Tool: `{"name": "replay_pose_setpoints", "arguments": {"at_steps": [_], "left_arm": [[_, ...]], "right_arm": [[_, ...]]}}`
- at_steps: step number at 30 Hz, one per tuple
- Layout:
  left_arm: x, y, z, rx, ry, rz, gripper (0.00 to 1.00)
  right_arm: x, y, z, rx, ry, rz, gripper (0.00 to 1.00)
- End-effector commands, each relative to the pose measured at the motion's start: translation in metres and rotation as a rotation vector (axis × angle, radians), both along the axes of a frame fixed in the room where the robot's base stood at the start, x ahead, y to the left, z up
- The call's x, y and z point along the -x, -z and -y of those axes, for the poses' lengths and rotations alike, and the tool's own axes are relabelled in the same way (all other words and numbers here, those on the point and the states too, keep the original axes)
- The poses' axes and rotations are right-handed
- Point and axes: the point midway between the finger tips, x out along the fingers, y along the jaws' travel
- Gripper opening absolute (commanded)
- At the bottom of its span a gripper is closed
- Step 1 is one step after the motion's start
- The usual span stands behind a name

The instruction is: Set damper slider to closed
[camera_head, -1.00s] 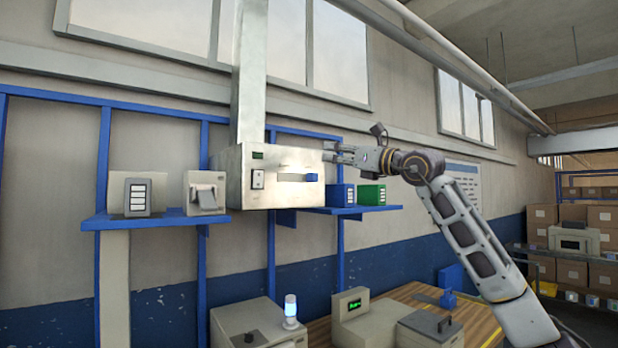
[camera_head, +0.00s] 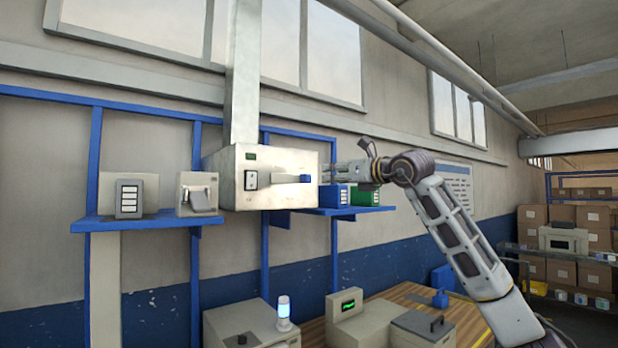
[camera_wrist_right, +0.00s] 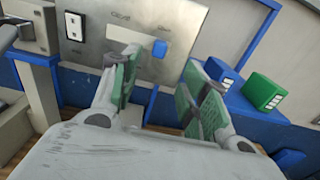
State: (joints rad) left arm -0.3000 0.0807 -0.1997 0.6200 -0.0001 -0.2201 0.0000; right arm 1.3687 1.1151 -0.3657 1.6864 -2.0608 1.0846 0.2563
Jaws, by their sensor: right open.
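The damper slider is a blue knob (camera_head: 305,179) on a slot in the front of a silver metal box (camera_head: 232,191) under a vertical duct. The knob sits at the right part of the slot. It also shows in the right wrist view (camera_wrist_right: 159,49), beyond the fingers and between them across the picture. My right gripper (camera_head: 327,173) is just right of the knob in the head view, at about its height. In the right wrist view the gripper (camera_wrist_right: 165,85) is open, its green pads apart with nothing between them. Contact with the knob is not visible.
A blue binder-like box (camera_head: 335,196) and a green one (camera_head: 367,195) stand on the blue shelf, close below the right gripper. A black-and-white switch (camera_head: 251,180) is on the metal box, left of the slot. A beacon machine (camera_head: 250,325) stands lower down.

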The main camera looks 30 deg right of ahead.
Motion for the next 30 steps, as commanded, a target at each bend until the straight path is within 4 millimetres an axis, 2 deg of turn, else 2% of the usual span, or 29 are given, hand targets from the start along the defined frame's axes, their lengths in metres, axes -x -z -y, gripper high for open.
{"name": "replay_pose_setpoints", "arguments": {"at_steps": [5, 30], "left_arm": [[0.0, -0.006, 0.0, 0.0, 0.0, 0.0, 0.4], [0.0, -0.044, 0.001, 0.001, 0.0, 0.0, 0.4]], "right_arm": [[-0.014, -0.002, -0.001, -0.001, 0.0, 0.0, 0.45], [-0.116, -0.002, -0.009, -0.002, -0.001, 0.0, 0.45]]}}
